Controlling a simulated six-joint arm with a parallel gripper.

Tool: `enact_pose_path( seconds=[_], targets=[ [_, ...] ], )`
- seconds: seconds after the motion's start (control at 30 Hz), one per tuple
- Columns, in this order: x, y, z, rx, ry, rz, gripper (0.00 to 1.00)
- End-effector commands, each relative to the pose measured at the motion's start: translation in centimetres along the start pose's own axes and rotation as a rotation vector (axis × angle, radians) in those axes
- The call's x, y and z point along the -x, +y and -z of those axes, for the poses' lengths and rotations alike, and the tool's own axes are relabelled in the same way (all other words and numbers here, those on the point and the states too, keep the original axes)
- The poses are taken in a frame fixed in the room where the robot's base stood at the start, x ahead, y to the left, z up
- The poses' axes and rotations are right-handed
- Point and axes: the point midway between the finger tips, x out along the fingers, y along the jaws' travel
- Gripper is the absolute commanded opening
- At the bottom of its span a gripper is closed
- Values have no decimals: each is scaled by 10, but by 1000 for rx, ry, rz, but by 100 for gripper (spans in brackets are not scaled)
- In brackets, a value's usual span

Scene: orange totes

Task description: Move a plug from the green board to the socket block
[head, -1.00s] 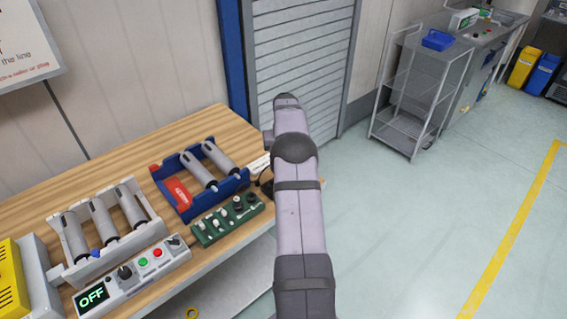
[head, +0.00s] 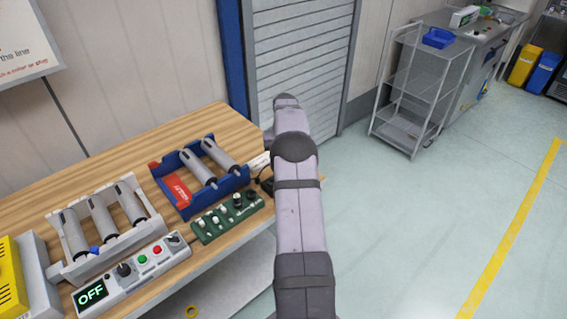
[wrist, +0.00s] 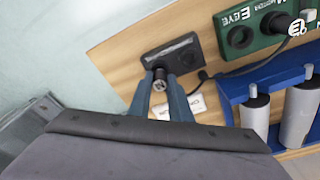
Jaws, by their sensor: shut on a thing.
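In the wrist view my gripper (wrist: 159,78) has its two blue-grey fingers closed around a small dark plug (wrist: 159,84) with a metallic end. The plug is at the near edge of the black socket block (wrist: 168,58); I cannot tell whether it is seated in it. The green board (wrist: 260,44) is at the upper right, with a dark round hole and large dark plugs. In the head view the green board (head: 228,220) holds several white and dark plugs. The socket block (head: 266,184) is partly hidden by my arm, and my gripper is hidden there.
A blue tray (head: 184,211) with two grey cylinders stands behind the board. A white rack (head: 76,271) with grey cylinders and a control box (head: 134,272) reading OFF are at left. A black cable runs from the socket block. A white label (wrist: 178,107) lies beside it.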

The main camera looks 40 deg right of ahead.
Motion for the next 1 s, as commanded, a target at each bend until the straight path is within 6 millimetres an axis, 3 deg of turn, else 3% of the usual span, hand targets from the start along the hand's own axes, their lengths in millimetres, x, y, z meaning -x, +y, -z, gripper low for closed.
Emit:
enact_pose_path(
  seconds=[1.0],
  targets=[
    [-9,0,-1,0,-1,0,0]
  ],
)
